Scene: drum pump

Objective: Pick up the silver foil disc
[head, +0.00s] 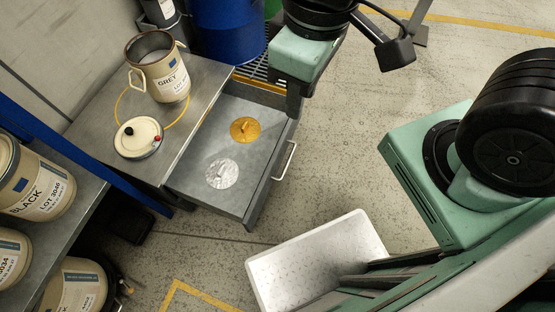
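The silver foil disc (222,174) lies flat in the front part of an open grey drawer (207,138), with a small raised tab on it. A gold disc (244,130) with a similar tab lies behind it in the same drawer. My arm reaches in from the top, with a green link (300,55) over the drawer's far right corner. A dark part below that link may be my gripper (293,100), seen edge-on. Its fingers cannot be made out. It is apart from the silver disc, which is uncovered.
A grey-label can (160,72) and a cream lid (138,137) stand on the bench left of the drawer. The drawer handle (286,160) juts to the right. Paint cans (35,185) fill a shelf at left. A blue drum (228,30) stands behind. Floor right of the drawer is clear.

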